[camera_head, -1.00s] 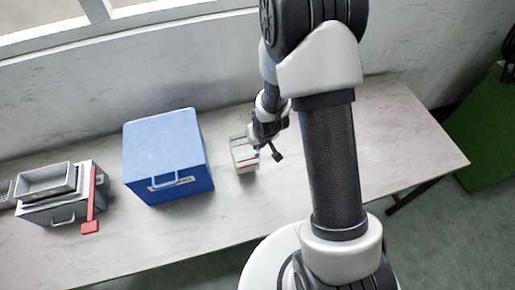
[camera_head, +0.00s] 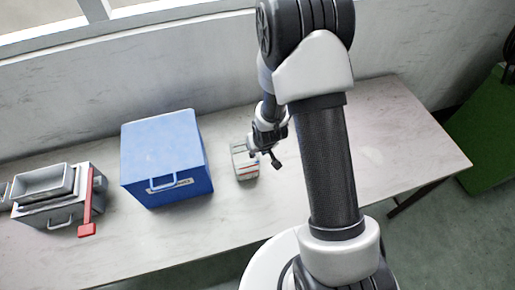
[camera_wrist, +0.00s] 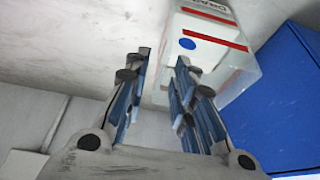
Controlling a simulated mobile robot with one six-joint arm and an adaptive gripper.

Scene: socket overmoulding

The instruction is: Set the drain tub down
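The drain tub (camera_head: 246,168) is a small pale, partly see-through box with red stripes. In the head view it is on or very close to the table, right of the blue box. In the wrist view the tub (camera_wrist: 215,55) shows a white label with red bars and a blue dot. My gripper (camera_head: 264,153) is at the tub's right side, partly in front of it. In the wrist view my gripper (camera_wrist: 162,58) has its fingers apart. The right fingertip overlaps the tub's near edge; I cannot tell whether it touches.
A blue box (camera_head: 165,155) with a front handle stands left of the tub. Further left is a grey metal unit (camera_head: 50,205) with a red lever (camera_head: 88,205). The table (camera_head: 390,130) is bare to the right. A wall (camera_head: 220,70) runs behind it.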

